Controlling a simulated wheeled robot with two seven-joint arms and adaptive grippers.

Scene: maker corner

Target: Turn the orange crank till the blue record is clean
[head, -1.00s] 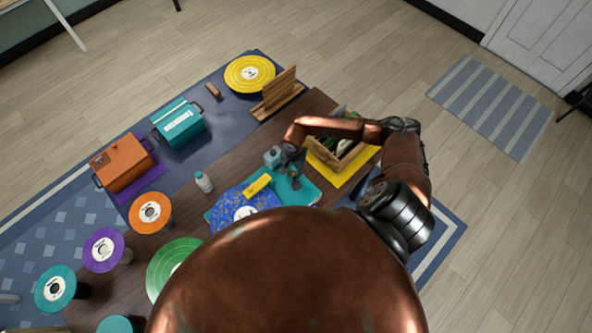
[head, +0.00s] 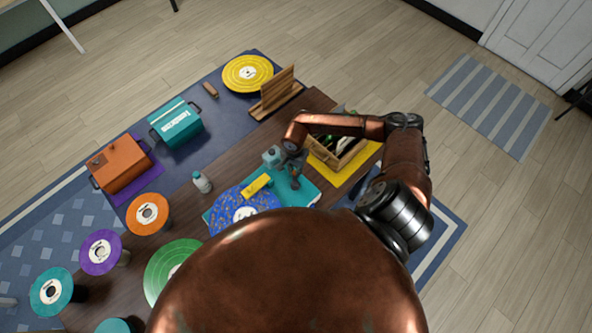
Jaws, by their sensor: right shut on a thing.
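The blue record (head: 228,207) lies flat on a teal cleaning machine (head: 306,192). Lighter marks show on its blue face, and my own body covers its near part. A yellow bar (head: 257,185) reaches over the record's upper right edge. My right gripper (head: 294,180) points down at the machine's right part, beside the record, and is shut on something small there. The orange crank cannot be made out; the gripper's place fits its handle. My left gripper is not in view.
A white bottle (head: 202,182) stands left of the machine. Orange (head: 122,163) and teal boxes (head: 176,123), several records on stands and a wooden rack (head: 278,92) occupy the table.

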